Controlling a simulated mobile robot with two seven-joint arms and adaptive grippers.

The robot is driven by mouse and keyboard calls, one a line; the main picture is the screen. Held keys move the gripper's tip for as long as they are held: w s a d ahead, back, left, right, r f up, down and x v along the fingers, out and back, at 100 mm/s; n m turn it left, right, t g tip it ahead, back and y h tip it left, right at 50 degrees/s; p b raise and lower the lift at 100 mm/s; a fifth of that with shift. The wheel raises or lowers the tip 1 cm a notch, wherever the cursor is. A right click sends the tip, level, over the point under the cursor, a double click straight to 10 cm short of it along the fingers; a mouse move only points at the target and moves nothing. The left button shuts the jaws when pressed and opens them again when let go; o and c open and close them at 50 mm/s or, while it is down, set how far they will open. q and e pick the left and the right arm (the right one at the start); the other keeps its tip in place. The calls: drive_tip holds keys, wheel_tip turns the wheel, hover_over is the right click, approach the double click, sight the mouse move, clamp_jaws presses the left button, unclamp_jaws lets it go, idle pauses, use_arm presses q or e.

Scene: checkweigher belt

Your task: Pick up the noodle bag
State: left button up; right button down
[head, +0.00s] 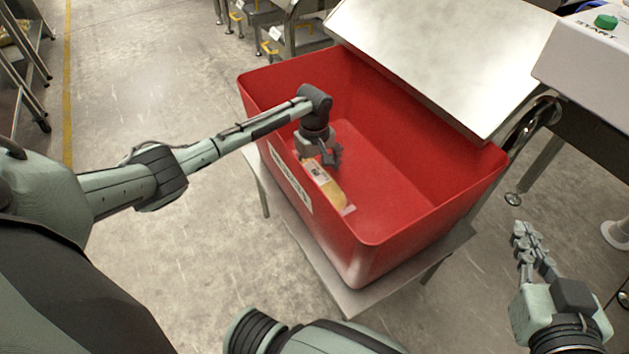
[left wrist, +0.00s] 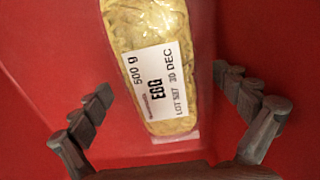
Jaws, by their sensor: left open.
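The noodle bag (head: 335,198) lies in the red crate (head: 405,247), close to the crate's near-left wall. It is a clear bag of yellow noodles with a white label reading "500 g" and "EGG", plain in the left wrist view (left wrist: 150,35). My left gripper (head: 332,157) is inside the crate above the bag. In the left wrist view its open fingers (left wrist: 163,86) stand on either side of the bag's labelled end, with gaps to both sides. Part of the bag is hidden by my gripper in the head view. My right gripper (head: 530,240) is outside the crate, at the lower right.
The crate stands on a metal table (head: 337,287). A sloping steel plate (head: 440,55) overhangs its far-right side. A white control box with a green START button (head: 606,21) is at the upper right. The rest of the crate floor in view looks clear.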

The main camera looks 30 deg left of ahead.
use_arm(q)
drive_tip(key=c, duration=1.6)
drive_tip(key=shift+r, duration=0.15)
drive_tip(key=c, duration=0.4)
